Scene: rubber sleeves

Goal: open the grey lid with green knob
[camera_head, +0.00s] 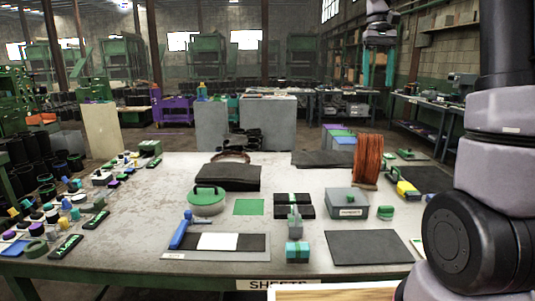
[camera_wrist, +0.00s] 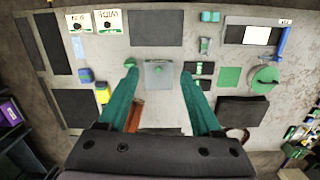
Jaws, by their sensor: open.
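A grey box with a flat grey lid (camera_head: 339,195) and a green knob (camera_head: 350,199) stands on the table, right of centre in the head view, with a label on its front. The lid looks closed. In the wrist view the grey lid (camera_wrist: 160,84) and its green knob (camera_wrist: 158,70) appear between my fingers in the picture. My gripper (camera_head: 378,84) has long teal fingers that point down, high above the table in the head view. In the wrist view my gripper (camera_wrist: 158,72) is open with nothing between the fingers, well apart from the lid.
An orange coil (camera_head: 368,160) stands upright behind the box. A small green piece (camera_head: 385,212) and a yellow item (camera_head: 408,190) lie right of it. Black blocks (camera_head: 281,205) stand left of it; farther left is a round green-lidded pot (camera_head: 206,205). A dark mat (camera_head: 368,247) lies in front.

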